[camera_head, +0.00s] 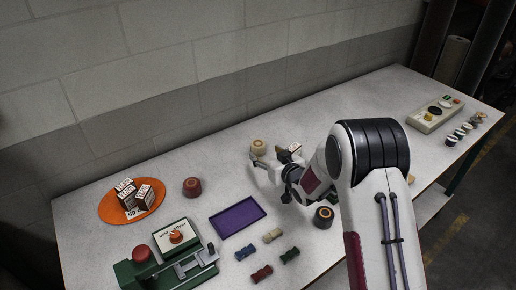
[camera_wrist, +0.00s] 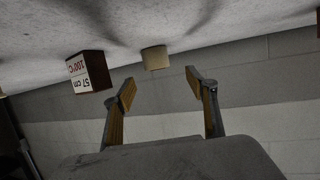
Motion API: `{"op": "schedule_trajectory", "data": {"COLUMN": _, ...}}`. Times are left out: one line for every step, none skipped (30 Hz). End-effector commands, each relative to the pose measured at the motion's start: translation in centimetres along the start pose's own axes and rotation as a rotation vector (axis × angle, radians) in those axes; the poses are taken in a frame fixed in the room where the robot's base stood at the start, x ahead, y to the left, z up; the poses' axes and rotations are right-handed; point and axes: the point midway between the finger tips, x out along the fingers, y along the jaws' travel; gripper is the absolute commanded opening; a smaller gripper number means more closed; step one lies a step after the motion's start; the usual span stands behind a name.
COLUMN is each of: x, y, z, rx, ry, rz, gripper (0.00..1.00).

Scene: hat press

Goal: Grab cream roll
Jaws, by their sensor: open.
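The cream roll (camera_head: 258,147) stands on the table towards the wall, just beyond my gripper (camera_head: 264,166) in the head view. In the wrist view, which looks upside down, the cream roll (camera_wrist: 155,57) shows ahead of and between the two fingertips. My gripper (camera_wrist: 160,80) is open and empty, with its fingers apart. The roll does not touch the fingers in the wrist view.
A box marked 57 cm and 100°C (camera_wrist: 88,72) stands close beside the roll; it is partly hidden behind my arm in the head view (camera_head: 295,148). A red roll (camera_head: 192,187), a dark roll (camera_head: 323,217), a purple tray (camera_head: 237,217) and a green press (camera_head: 165,257) stand nearby.

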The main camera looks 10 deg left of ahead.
Motion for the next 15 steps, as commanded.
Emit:
{"op": "schedule_trajectory", "data": {"x": 0.0, "y": 0.0, "z": 0.0, "rx": 0.0, "ry": 0.0, "rz": 0.0, "gripper": 0.57}}
{"op": "schedule_trajectory", "data": {"x": 0.0, "y": 0.0, "z": 0.0, "rx": 0.0, "ry": 0.0, "rz": 0.0, "gripper": 0.57}}
{"op": "schedule_trajectory", "data": {"x": 0.1, "y": 0.0, "z": 0.0, "rx": 0.0, "ry": 0.0, "rz": 0.0, "gripper": 0.57}}
{"op": "schedule_trajectory", "data": {"x": 0.1, "y": 0.0, "z": 0.0, "rx": 0.0, "ry": 0.0, "rz": 0.0, "gripper": 0.57}}
{"op": "schedule_trajectory", "data": {"x": 0.2, "y": 0.0, "z": 0.0, "rx": 0.0, "ry": -0.001, "rz": 0.0, "gripper": 0.57}}
{"op": "schedule_trajectory", "data": {"x": 0.3, "y": 0.0, "z": 0.0, "rx": 0.0, "ry": -0.001, "rz": 0.0, "gripper": 0.57}}
{"op": "schedule_trajectory", "data": {"x": 0.5, "y": 0.0, "z": 0.0, "rx": 0.0, "ry": -0.001, "rz": 0.0, "gripper": 0.57}}
{"op": "schedule_trajectory", "data": {"x": 0.6, "y": 0.0, "z": 0.1, "rx": 0.0, "ry": -0.001, "rz": 0.0, "gripper": 0.57}}
{"op": "schedule_trajectory", "data": {"x": 0.9, "y": 0.0, "z": 0.0, "rx": -0.001, "ry": -0.001, "rz": 0.0, "gripper": 0.57}}
{"op": "schedule_trajectory", "data": {"x": 1.1, "y": 0.0, "z": 0.0, "rx": -0.001, "ry": 0.0, "rz": 0.0, "gripper": 0.57}}
{"op": "schedule_trajectory", "data": {"x": 1.3, "y": 0.0, "z": -0.1, "rx": -0.001, "ry": 0.001, "rz": 0.0, "gripper": 0.57}}
{"op": "schedule_trajectory", "data": {"x": 1.6, "y": 0.0, "z": -0.1, "rx": -0.001, "ry": 0.0, "rz": -0.001, "gripper": 0.57}}
{"op": "schedule_trajectory", "data": {"x": 1.7, "y": 0.0, "z": 0.0, "rx": -0.001, "ry": 0.0, "rz": 0.0, "gripper": 0.57}}
{"op": "schedule_trajectory", "data": {"x": 1.9, "y": 0.0, "z": 0.0, "rx": -0.001, "ry": -0.001, "rz": 0.0, "gripper": 0.57}}
{"op": "schedule_trajectory", "data": {"x": 2.1, "y": 0.0, "z": 0.0, "rx": -0.001, "ry": -0.001, "rz": 0.0, "gripper": 0.57}}
